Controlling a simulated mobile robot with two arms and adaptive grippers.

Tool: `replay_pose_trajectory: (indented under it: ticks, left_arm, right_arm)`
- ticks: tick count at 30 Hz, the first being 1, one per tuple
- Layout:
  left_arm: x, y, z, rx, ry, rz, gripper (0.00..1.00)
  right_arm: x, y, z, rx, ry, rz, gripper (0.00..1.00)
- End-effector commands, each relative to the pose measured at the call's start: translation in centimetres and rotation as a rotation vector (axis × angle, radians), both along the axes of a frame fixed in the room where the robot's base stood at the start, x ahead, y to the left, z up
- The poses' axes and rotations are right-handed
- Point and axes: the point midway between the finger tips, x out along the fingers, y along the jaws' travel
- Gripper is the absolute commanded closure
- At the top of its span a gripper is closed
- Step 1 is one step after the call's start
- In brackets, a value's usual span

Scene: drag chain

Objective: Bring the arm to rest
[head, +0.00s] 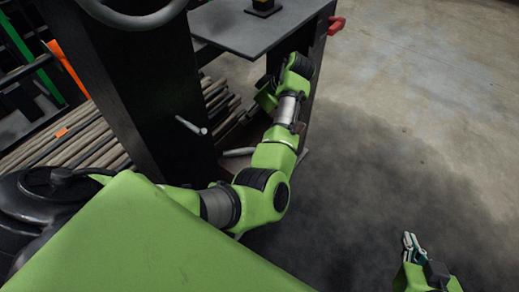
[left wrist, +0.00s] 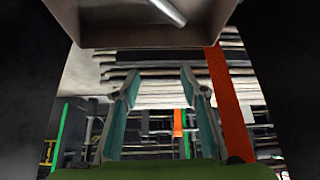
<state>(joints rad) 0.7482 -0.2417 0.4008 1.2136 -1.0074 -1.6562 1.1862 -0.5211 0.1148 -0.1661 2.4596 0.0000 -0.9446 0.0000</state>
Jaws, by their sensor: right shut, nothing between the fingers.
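My left arm (head: 262,185) comes in from the left in the head view, bent and reaching up beside a dark table. Its gripper end is partly hidden there by the wrist and the shadow near the table. In the left wrist view my left gripper (left wrist: 160,73) has its two fingers apart, with nothing between them. My right gripper (head: 409,243) is at the lower right of the head view, over open floor. Its fingers are together and empty.
A dark table (head: 255,28) stands at the top, with a red part (head: 336,25) at its edge. A black post (head: 150,85) with a handle stands close to my left arm. Stacked bars (head: 85,145) lie behind. The concrete floor (head: 430,110) on the right is clear.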

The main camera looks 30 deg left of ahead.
Motion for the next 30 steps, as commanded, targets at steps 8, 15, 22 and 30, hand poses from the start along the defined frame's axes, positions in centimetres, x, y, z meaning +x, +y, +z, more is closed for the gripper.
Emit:
replay_pose_trajectory:
  ticks: [8, 15, 22, 30]
  left_arm:
    - [0.0, 0.0, 2.2, 0.0, 0.0, 0.0, 0.6]
    - [0.0, 0.0, 2.2, 0.0, 0.0, 0.0, 0.6]
    - [-0.2, 0.3, 1.8, 0.003, -0.001, -0.014, 0.6]
    - [-2.6, 2.9, -2.6, 0.079, -0.032, -0.352, 0.6]
  right_arm:
    - [0.0, 0.0, 0.0, 0.0, 0.0, 0.0, 1.0]
    - [0.0, 0.0, 0.0, 0.0, 0.001, 0.0, 1.0]
    - [0.0, 0.0, 0.0, 0.0, 0.0, 0.0, 1.0]
    - [0.0, 0.0, 0.0, 0.0, 0.0, 0.0, 1.0]
